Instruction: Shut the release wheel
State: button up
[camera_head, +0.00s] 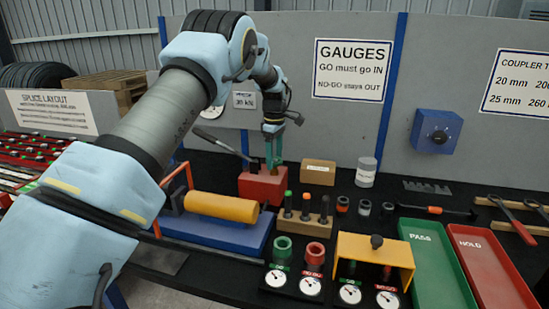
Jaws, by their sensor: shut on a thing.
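A red pump block (263,188) stands on the dark bench near the middle, with a dark lever (220,144) rising to the left from it. My gripper (274,165) points straight down at the top of this block, with its teal fingers close together. The fingers are shut on a small part at the block's top, which appears to be the release wheel. The wheel is mostly hidden between the fingertips, so its turn position cannot be told.
A yellow cylinder (222,207) on a blue base (215,232) lies left of the block. A wooden block (318,172) and a rack of dark plugs (305,212) stand close right. Gauges and a yellow housing (374,251) stand in front, with green (437,265) and red trays (490,265) to the right.

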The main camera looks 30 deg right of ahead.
jog(key=c, duration=0.7)
